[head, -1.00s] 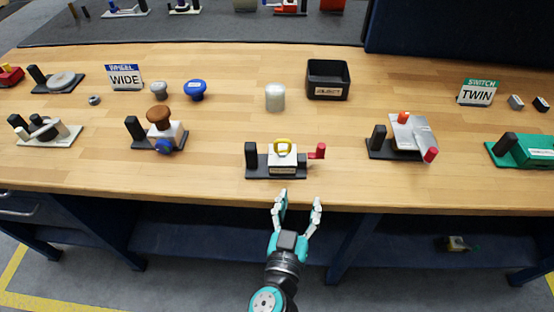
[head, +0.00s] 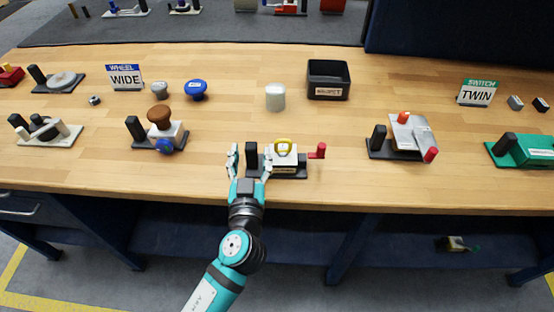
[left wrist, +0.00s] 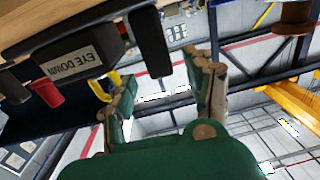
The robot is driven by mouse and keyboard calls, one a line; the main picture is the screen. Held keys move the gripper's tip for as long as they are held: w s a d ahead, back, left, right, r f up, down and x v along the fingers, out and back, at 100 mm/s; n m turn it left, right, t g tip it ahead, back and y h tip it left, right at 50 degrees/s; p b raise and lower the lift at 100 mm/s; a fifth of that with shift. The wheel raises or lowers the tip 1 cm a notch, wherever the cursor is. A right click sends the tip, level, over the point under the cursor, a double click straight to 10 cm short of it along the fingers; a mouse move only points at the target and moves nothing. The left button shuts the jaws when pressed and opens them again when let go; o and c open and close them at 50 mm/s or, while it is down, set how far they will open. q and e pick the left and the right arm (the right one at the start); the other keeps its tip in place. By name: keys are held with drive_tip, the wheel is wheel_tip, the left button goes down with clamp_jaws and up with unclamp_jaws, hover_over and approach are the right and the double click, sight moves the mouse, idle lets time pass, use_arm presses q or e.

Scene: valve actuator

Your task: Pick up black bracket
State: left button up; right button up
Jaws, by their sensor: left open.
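The black bracket (head: 252,157) is the dark base and upright post of the middle device, near the table's front edge. The device carries a white block with a yellow eye (head: 283,146) and a red knob (head: 318,151). My left gripper (head: 250,150) is open, with one finger on each side of the post in the head view. The near finger partly covers the base. In the left wrist view the bracket's post (left wrist: 150,48) appears beyond and between the open fingers (left wrist: 165,75); contact cannot be told. My right gripper is not in view.
A device with a brown knob (head: 160,114) stands to the left, and one with a grey plate (head: 412,135) to the right. Behind are a white cylinder (head: 275,97) and a black open bin (head: 328,80). Bare wood lies between the devices.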

sight(250, 151)
use_arm(q)
drive_tip(key=w, duration=0.3)
drive_tip(key=shift+w+a, duration=0.2)
drive_tip(key=shift+s, duration=0.1)
drive_tip(key=shift+c, duration=0.3)
clamp_jaws()
